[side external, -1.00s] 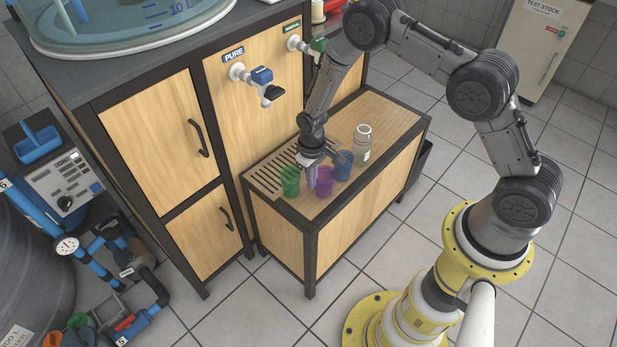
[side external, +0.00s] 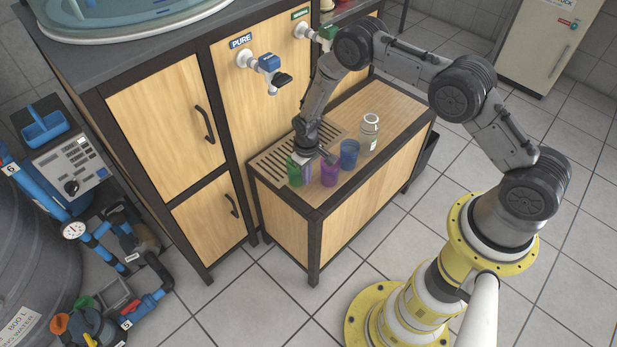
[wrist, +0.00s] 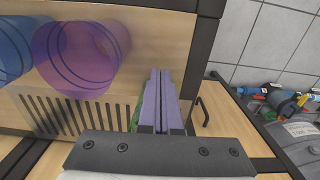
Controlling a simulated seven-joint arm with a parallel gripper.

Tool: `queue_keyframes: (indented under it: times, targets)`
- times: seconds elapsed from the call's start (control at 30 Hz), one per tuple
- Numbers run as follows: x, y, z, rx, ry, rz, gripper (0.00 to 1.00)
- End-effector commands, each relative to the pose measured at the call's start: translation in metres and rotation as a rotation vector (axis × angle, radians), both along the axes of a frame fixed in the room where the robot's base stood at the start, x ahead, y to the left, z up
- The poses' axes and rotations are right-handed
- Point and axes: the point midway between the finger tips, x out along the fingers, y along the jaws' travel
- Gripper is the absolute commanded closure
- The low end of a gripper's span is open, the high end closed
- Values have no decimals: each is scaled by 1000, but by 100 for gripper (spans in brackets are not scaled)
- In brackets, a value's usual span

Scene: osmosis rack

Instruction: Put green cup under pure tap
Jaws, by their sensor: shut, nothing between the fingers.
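The green cup (side external: 294,171) stands upright at the front left of the low wooden stand, by the slotted drain. In the wrist view only a sliver of the green cup (wrist: 134,118) shows, left of and partly behind the fingers. My gripper (side external: 307,172) is low, just right of the green cup, between it and the purple cup (side external: 330,171). Its two purple-grey fingers (wrist: 161,78) are together with nothing between them. Whether they touch the green cup I cannot tell. The PURE tap (side external: 268,66), with a blue body and dark spout, is on the cabinet above the drain.
A blue cup (side external: 349,154) and a clear jar (side external: 369,132) stand right of the purple cup. The slotted drain (side external: 275,162) is beside the cabinet. A second tap with a green part (side external: 325,34) is further right. The stand's far right top is clear.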

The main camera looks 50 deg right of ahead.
Motion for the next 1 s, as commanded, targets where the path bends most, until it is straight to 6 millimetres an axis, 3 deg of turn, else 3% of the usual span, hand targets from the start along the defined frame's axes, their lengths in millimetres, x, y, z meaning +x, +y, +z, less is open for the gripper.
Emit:
queue_keyframes:
  times: [0.17, 0.5, 1.0]
  targets:
    - [4, 0, 0, 0, -1, 0, 100]
    - [39, 1, 0, 0, -1, 0, 100]
    - [31, 1, 0, 0, 2, 0, 100]
